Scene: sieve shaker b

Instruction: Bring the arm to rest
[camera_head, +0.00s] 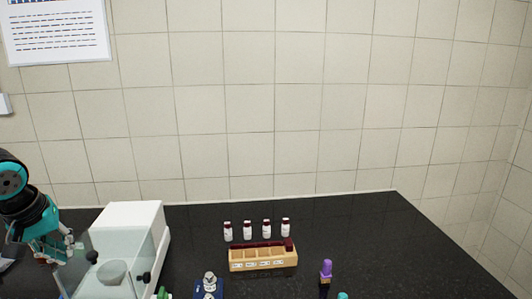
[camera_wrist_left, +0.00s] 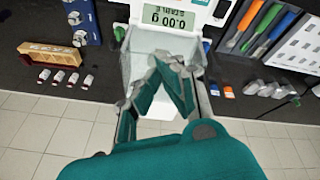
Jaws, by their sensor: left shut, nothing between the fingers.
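My left arm comes in at the left edge of the head view, and its teal left gripper (camera_head: 66,250) hangs above the black counter, left of the white balance (camera_head: 132,222). In the wrist view the gripper (camera_wrist_left: 166,64) has its fingers drawn together with nothing between them. They overlap the glass draft shield of the balance (camera_wrist_left: 160,40) from this angle; I cannot tell how far apart they are. The balance display reads 0.00 g. My right gripper is not in view.
A wooden rack (camera_head: 262,258) stands mid-counter, with several red-capped vials (camera_head: 247,231) behind it. A blue holder (camera_head: 208,287) and a purple-topped item (camera_head: 326,272) are near the front. Colored-handled tools (camera_wrist_left: 258,28) lie right in the wrist view. The counter's right side is clear.

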